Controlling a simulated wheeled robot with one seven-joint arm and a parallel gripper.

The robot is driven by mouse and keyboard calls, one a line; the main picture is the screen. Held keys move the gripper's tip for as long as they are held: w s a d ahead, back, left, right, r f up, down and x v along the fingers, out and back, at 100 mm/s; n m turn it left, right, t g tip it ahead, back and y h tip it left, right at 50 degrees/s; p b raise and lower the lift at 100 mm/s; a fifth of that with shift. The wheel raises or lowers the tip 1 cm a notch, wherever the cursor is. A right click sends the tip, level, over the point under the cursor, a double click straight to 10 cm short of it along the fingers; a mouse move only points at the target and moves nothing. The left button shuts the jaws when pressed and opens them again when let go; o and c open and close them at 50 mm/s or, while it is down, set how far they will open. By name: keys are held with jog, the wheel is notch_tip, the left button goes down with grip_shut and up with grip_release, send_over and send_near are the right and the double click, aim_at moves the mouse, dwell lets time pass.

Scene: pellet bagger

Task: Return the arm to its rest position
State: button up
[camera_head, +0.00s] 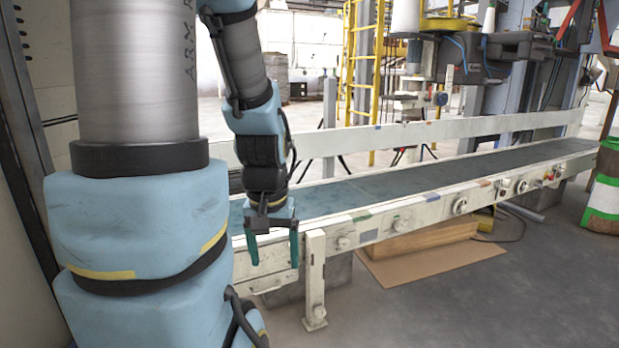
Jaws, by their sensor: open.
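My gripper (272,248) hangs pointing down at the end of my blue and grey arm, left of the middle of the view. Its two dark green fingers are apart, and nothing shows between them. It is in front of the near side of the conveyor (345,198), close to its left end. I cannot tell how far it is from the conveyor's frame. My arm's large links fill the left of the view and hide the conveyor's left end.
A white support leg (315,280) stands just right of my gripper. A brown board (430,262) lies under the conveyor. Bagging machinery (490,55) and a yellow ladder (362,60) stand behind. The front right floor is clear.

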notch_tip(320, 180, up, 28)
jog(key=p, duration=2.5)
jog(key=shift+p, duration=0.3)
jog(key=shift+f, duration=0.15)
dwell(1.0)
